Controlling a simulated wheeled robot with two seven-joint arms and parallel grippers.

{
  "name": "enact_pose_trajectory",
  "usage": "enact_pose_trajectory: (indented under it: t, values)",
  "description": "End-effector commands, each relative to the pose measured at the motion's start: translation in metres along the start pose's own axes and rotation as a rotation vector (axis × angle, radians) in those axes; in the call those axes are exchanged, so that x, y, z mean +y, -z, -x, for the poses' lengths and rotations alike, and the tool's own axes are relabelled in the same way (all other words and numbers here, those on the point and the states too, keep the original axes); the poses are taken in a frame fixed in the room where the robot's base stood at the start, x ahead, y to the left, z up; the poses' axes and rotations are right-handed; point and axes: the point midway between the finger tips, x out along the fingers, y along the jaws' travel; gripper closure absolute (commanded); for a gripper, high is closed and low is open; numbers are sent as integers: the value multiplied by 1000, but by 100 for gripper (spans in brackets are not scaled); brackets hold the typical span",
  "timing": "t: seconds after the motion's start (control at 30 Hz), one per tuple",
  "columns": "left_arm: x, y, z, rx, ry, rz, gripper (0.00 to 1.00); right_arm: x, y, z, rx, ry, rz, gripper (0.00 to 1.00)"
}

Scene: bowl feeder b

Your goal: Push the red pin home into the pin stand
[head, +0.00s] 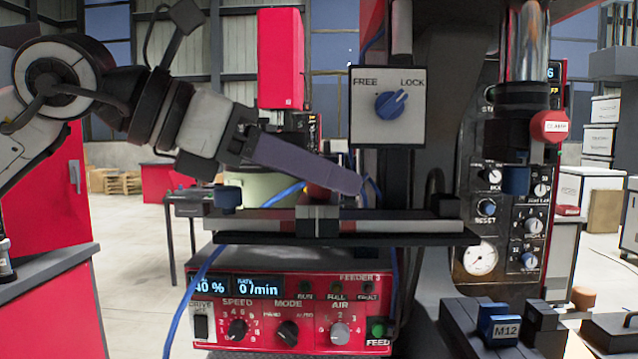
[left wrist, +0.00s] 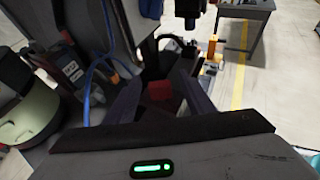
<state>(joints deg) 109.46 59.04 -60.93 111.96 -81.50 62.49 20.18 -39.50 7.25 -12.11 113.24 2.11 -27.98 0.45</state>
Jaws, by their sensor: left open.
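My left gripper (head: 345,182) reaches in from the left, its fingers slanting down to the right over the rail in front of the feeder. It is open. The red pin (head: 318,192) shows as a small dull-red top just below the fingers, partly hidden by them. In the left wrist view the red pin (left wrist: 160,90) appears as a red square between the two spread fingers; I cannot tell whether either touches it. Below it a grey block (head: 320,224), apparently the pin stand, sits on the rail. How deep the pin sits is hidden. My right gripper is not in view.
A FREE/LOCK switch box (head: 388,107) stands just above and right of the fingers. The red feeder control panel (head: 290,300) is below the rail. Blue cable (head: 205,265) hangs in front of it. Gauges, a column and an M12 block (head: 500,331) crowd the right.

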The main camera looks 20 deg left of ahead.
Motion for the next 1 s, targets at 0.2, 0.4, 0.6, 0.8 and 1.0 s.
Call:
enact_pose_trajectory:
  t: [0.2,0.4,0.6,0.8,1.0]
  values:
    - [0,0,-6,0,0,0,52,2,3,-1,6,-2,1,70]
    - [0,0,-5,0,0,0,72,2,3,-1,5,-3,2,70]
    - [0,0,-5,-1,0,0,96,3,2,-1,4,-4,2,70]
    - [0,-2,-4,-2,0,0,96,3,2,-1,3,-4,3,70]
    - [-1,-29,7,-6,1,-2,96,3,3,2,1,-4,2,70]
